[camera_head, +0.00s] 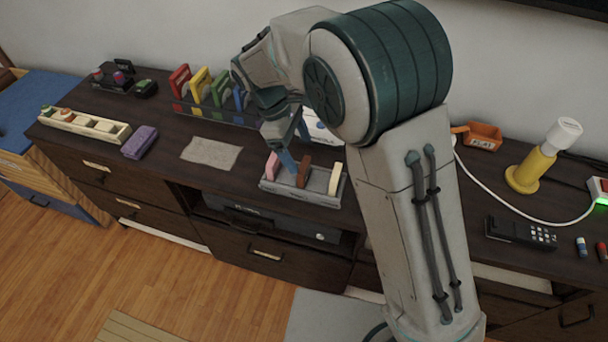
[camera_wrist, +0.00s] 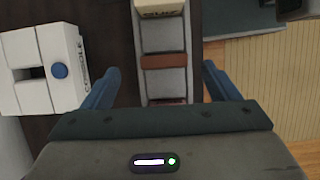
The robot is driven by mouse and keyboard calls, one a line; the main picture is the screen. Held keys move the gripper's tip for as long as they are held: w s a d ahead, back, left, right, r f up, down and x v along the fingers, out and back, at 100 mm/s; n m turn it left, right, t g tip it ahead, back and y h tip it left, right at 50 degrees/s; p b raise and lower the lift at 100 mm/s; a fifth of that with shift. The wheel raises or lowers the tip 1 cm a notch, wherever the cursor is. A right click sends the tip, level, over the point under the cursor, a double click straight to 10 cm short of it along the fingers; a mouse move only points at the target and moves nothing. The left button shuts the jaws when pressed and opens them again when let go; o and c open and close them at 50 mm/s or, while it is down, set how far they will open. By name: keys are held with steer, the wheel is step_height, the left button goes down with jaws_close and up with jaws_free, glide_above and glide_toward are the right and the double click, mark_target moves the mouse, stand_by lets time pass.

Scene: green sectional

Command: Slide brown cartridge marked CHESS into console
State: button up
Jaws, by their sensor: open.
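The brown cartridge (camera_head: 304,171) stands upright in a grey slotted rack (camera_head: 316,195), between a pink cartridge (camera_head: 272,164) and a cream cartridge (camera_head: 335,179). In the wrist view the brown cartridge's top edge (camera_wrist: 163,62) lies between my open fingers (camera_wrist: 161,69), with a gap on each side. My gripper (camera_head: 294,146) points down over the rack and is empty. I cannot read a CHESS mark. The white console (camera_wrist: 62,82) with a blue button lies left of the rack in the wrist view. In the head view it is mostly hidden behind my arm (camera_head: 318,127).
A rack of coloured cartridges, with a red one (camera_head: 179,81) and a yellow one (camera_head: 200,86), stands at the back. A grey cloth (camera_head: 211,152) lies left. A yellow lamp (camera_head: 530,172) and a black remote (camera_head: 520,233) are at right. The cabinet's front edge is close to the grey rack.

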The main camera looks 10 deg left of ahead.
mark_target(303, 165)
steer(key=x, duration=0.5)
steer(key=shift+s+a+f, duration=0.15)
steer(key=shift+s+f, duration=0.1)
steer(key=shift+f, duration=0.15)
steer(key=c, duration=1.1)
steer(key=shift+o, duration=0.2)
